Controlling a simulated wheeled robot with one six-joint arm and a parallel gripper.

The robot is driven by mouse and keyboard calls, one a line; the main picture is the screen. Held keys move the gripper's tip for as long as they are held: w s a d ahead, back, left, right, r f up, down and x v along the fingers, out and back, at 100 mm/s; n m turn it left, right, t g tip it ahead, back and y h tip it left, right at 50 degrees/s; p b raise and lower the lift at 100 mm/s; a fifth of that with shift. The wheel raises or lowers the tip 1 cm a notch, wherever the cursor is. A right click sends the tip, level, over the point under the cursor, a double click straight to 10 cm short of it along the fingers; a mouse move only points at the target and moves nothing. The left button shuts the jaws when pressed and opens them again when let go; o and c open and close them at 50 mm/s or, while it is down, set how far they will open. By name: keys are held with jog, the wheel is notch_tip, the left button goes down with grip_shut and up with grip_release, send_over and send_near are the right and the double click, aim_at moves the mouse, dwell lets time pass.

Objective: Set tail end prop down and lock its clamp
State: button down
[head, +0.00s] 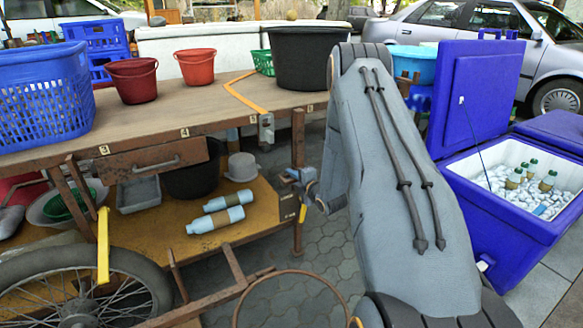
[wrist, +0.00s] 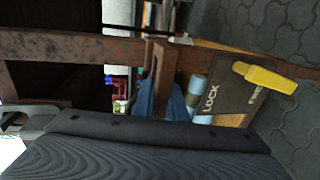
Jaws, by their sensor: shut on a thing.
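The tail end prop is a rusty upright leg (head: 298,140) at the cart's right end. It runs as a long rusty bar (wrist: 60,47) across the top of the wrist view. My gripper (head: 304,180) is at the prop's middle height. In the wrist view its blue-grey fingers (wrist: 163,103) are shut on a short rusty piece of the prop. The clamp's dark plate (wrist: 225,100) reads LOCK and FREE. Its yellow lever (wrist: 268,77) lies by the word FREE, with no finger on it.
The cart's wooden top (head: 200,110) bears a blue basket (head: 45,95), red buckets (head: 133,80) and a black tub (head: 307,60). Pale blue bottles (head: 216,218) lie on its lower shelf. A blue cool box (head: 500,220) stands at right.

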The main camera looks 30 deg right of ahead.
notch_tip(320, 180, down, 3)
jog(key=shift+b, duration=0.3)
jog(key=c, duration=1.8)
grip_release()
jog(key=p+v, duration=0.2)
jog(key=v, duration=0.6)
